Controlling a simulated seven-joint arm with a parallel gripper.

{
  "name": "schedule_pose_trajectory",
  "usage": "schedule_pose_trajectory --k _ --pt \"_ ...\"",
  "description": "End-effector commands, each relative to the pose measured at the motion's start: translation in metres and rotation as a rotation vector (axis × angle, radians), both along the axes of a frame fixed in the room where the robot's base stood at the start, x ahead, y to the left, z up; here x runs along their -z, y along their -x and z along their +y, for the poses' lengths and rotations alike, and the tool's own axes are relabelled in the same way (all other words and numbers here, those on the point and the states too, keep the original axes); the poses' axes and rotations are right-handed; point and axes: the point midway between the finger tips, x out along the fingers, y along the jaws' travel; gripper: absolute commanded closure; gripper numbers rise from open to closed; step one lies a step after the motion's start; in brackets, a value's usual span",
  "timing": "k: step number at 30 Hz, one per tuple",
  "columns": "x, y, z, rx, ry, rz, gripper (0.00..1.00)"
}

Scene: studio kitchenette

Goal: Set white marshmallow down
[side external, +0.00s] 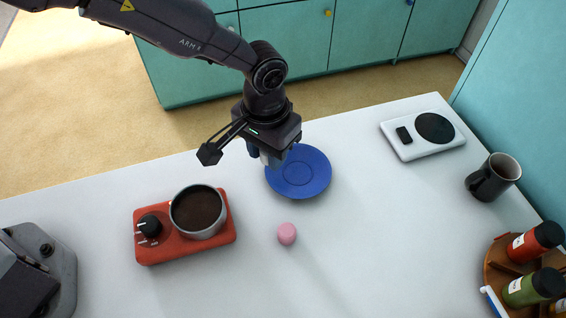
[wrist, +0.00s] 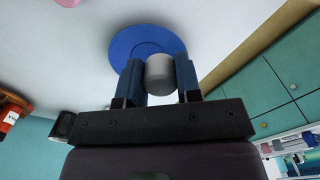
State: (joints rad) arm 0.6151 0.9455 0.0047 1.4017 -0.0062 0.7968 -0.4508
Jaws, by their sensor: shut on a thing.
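My gripper (wrist: 159,80) is shut on the white marshmallow (wrist: 159,70), which sits between the two blue fingers in the wrist view. In the side view my gripper (side external: 268,156) is over the left edge of a blue saucer (side external: 315,183), and the white marshmallow (side external: 265,159) shows only partly under it. The saucer is empty where it can be seen; it also shows behind the fingers in the wrist view (wrist: 135,38). I cannot tell the exact height of the marshmallow above the saucer. A pink marshmallow (side external: 287,234) stands on the white counter, in front of the saucer.
A red burner (side external: 150,252) with a pot of dark liquid (side external: 198,212) stands to the left. A white scale (side external: 408,149), a dark mug (side external: 486,184) and a round rack of jars (side external: 499,257) stand to the right. The counter (side external: 385,235) is clear between the pink marshmallow and the rack.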

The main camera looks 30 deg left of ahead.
Motion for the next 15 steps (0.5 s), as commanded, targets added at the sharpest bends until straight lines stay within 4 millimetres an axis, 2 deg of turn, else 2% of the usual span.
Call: schedule_pose_trajectory --k 3,6,11,15 --pt "0.018 -0.012 -0.009 0.0 0.001 -0.002 0.87" --pt "0.025 -0.018 -0.012 0.001 0.001 -0.002 0.87" --pt "0.031 -0.022 -0.015 0.001 0.001 -0.002 0.87" --pt "0.05 -0.022 -0.016 0.001 0.0 0.0 0.87"
